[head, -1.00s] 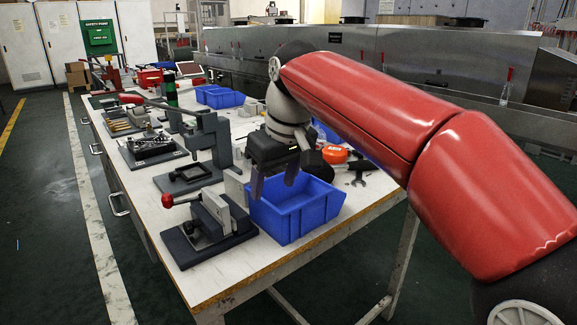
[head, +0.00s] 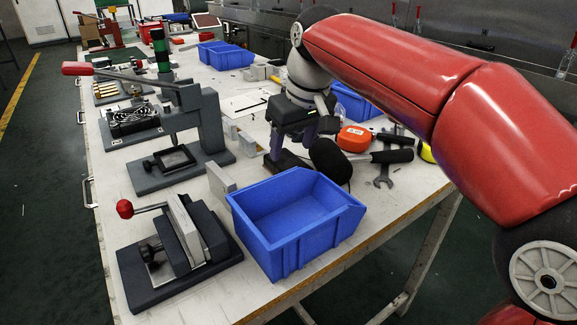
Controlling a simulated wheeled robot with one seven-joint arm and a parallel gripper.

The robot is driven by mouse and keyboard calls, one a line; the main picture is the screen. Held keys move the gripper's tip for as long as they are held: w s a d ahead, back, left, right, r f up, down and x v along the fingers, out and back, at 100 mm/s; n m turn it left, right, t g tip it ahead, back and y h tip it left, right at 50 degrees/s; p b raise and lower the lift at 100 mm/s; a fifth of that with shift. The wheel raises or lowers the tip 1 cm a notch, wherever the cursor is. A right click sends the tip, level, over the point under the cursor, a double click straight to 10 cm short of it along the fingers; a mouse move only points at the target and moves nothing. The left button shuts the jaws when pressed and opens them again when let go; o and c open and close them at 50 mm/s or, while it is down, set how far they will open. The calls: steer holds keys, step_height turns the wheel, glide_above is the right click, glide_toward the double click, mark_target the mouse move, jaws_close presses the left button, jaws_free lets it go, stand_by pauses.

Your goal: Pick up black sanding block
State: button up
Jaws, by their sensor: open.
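My gripper (head: 288,156) is open, pointing down over the far side of the blue bin in the head view. A dark, flat block, likely the black sanding block (head: 291,162), lies on the table just below the fingertips, behind the bin. The gripper and the bin's back wall partly hide it. I cannot tell whether the fingers touch it or stand around it.
The blue bin (head: 296,216) stands close in front. Grey clamp fixtures (head: 180,247) stand to the left on the white table (head: 205,182).

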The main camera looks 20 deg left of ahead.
mark_target(288, 161)
steer(key=x, duration=0.4)
steer(key=c, duration=0.7)
steer(key=shift+o, duration=0.2)
step_height(288, 161, up, 20)
steer(key=p, duration=0.2)
stand_by(0.4)
